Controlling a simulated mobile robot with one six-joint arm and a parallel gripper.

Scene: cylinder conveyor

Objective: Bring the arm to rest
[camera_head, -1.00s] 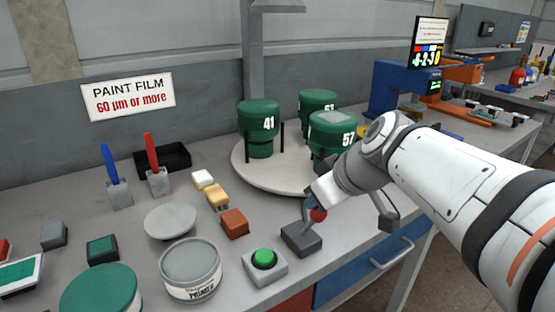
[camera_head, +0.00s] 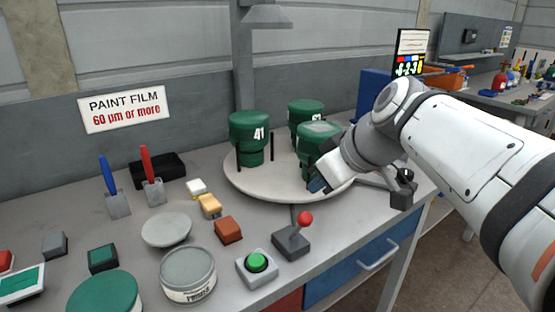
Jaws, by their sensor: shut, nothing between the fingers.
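My arm (camera_head: 470,140) reaches in from the right. My gripper (camera_head: 318,186) is shut and empty, in front of the nearest green cylinder (camera_head: 318,130), and hides its lower part. The tip looks close to that cylinder and the turntable's front edge; I cannot tell if it touches. A lever with a red ball (camera_head: 305,218) stands tilted to the right on a grey base (camera_head: 290,246), below and apart from the gripper.
A round turntable (camera_head: 250,184) carries green cylinders, one marked 41 (camera_head: 249,135), another behind (camera_head: 305,112). A green button box (camera_head: 257,263), small blocks (camera_head: 228,230), a grey tin (camera_head: 188,275) and brushes (camera_head: 150,175) crowd the left bench. A blue machine (camera_head: 373,95) stands behind my arm.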

